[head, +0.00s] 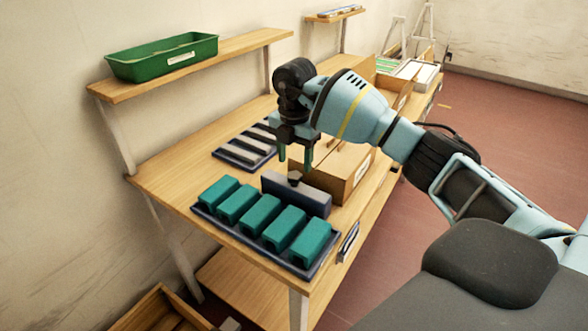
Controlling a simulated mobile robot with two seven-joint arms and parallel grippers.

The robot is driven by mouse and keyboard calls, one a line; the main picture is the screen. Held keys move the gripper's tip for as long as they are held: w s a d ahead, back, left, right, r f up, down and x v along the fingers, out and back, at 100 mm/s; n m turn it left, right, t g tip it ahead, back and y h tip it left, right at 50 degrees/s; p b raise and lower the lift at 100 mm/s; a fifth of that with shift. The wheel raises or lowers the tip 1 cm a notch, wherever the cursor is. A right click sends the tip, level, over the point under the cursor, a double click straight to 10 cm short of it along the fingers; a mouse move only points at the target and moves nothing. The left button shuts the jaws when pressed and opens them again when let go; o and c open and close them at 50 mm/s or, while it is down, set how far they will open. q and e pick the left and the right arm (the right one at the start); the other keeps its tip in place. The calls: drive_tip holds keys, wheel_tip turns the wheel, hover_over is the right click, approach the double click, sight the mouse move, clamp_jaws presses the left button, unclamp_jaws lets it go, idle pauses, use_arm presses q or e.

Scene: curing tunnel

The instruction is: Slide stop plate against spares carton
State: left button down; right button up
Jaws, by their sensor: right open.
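The stop plate (312,203) is a dark blue-grey upright plate with a small grey knob on top, standing on the wooden bench. The spares carton (360,172) is a brown cardboard box just behind it and to the right, partly hidden by the plate and my arm. Whether plate and carton touch or a small gap lies between them, I cannot tell. My right gripper (295,162) is open and empty, pointing down above the plate, with its two teal fingers around or just above the knob. My left gripper is out of view.
A dark tray (240,240) with several teal blocks lies in front of the plate. Another dark tray (226,154) with grey bars lies behind, to the left. A green bin (160,57) sits on the wall shelf (240,48). Bare bench shows at the left.

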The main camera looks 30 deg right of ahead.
sight(294, 175)
drive_tip(key=shift+f, duration=2)
drive_tip(key=shift+c, duration=0.2)
